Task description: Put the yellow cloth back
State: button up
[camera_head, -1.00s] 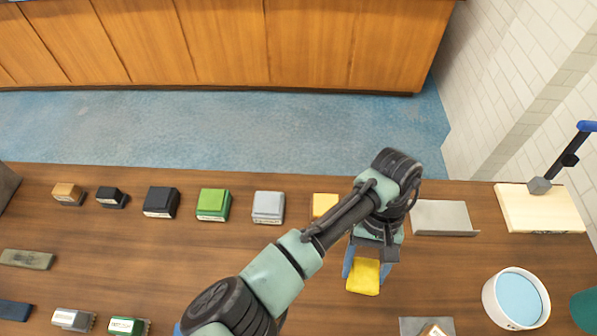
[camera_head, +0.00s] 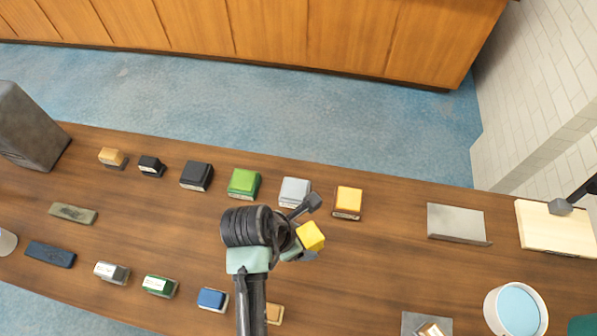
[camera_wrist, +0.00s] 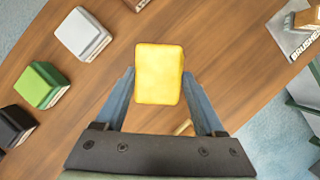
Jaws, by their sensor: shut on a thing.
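The yellow cloth (camera_head: 310,236) is a small folded yellow block held up above the wooden table. In the wrist view the yellow cloth (camera_wrist: 159,75) sits between the two blue fingers of my gripper (camera_wrist: 160,95), which is shut on it. In the head view my gripper (camera_head: 304,248) is partly hidden by my arm. A second yellow-topped block (camera_head: 348,201) stands on the table in the back row, behind and to the right of the held cloth.
The back row also has grey (camera_head: 294,191), green (camera_head: 244,183) and black (camera_head: 197,175) blocks. A blue block (camera_head: 213,299) stands in front. A grey plate (camera_head: 457,223), a wooden board (camera_head: 550,230) and a white tub (camera_head: 516,309) are at the right. The table between is bare.

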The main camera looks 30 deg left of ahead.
jog(key=shift+n, duration=0.4)
jog(key=f, duration=0.3)
jog(key=s+a+f, duration=0.1)
jog(key=f, duration=0.1)
jog(key=shift+f, duration=0.35)
jog(key=shift+f+p, duration=0.35)
jog(key=shift+f, duration=1.95)
jog(key=shift+f, duration=0.2)
jog(key=o, duration=1.3)
jog(key=shift+r, duration=0.1)
jog(key=v, duration=1.2)
jog(key=shift+s+d, duration=0.15)
jog(key=shift+d, duration=0.05)
jog(key=shift+r, duration=0.1)
